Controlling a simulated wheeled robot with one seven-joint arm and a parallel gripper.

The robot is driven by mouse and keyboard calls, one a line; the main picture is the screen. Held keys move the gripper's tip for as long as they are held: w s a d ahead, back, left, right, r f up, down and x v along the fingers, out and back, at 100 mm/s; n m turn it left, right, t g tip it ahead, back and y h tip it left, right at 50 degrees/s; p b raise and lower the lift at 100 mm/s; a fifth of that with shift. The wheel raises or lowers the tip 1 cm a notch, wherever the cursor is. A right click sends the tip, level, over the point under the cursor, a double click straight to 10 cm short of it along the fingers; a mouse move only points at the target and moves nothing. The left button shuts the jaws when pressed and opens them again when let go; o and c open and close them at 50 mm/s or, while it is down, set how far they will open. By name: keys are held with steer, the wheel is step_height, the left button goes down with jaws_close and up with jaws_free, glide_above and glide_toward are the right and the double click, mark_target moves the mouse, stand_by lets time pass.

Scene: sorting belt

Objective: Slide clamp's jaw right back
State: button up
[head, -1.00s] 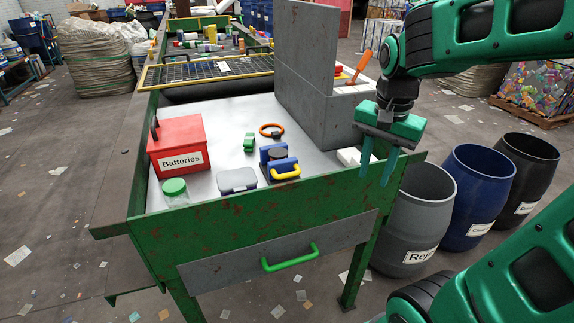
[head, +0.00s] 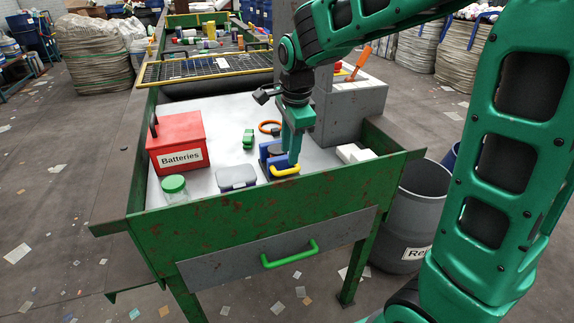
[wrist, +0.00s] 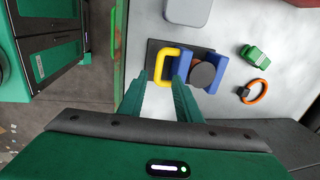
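The clamp (head: 268,155) has blue jaws and stands on the tray, partly hidden by my gripper in the head view. The wrist view shows its yellow handle (wrist: 175,51) joined to the nearer blue jaw, on a dark base. A second blue jaw (wrist: 213,66) stands across from it, with a dark round piece (wrist: 202,75) between the jaws. My gripper (wrist: 163,76) points down and is open, its green fingers apart on either side of the yellow handle's lower end. I cannot tell whether they touch. My gripper (head: 292,158) appears just over the handle in the head view.
A red Batteries box (head: 178,145), a glass jar (head: 174,188) and a grey lidded case (head: 237,178) stand left of the clamp. A green piece (head: 248,138) and an orange ring (head: 269,127) lie behind it. A grey block (head: 345,112) stands right. The green front wall (head: 230,213) is close.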

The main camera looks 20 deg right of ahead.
mark_target(288, 170)
steer(key=shift+w+f, duration=0.15)
steer(key=shift+f, duration=0.85)
steer(key=shift+w+f, duration=0.2)
steer(key=shift+f, duration=0.85)
steer(key=shift+w+f, duration=0.15)
steer(key=shift+f, duration=0.85)
jaws_close()
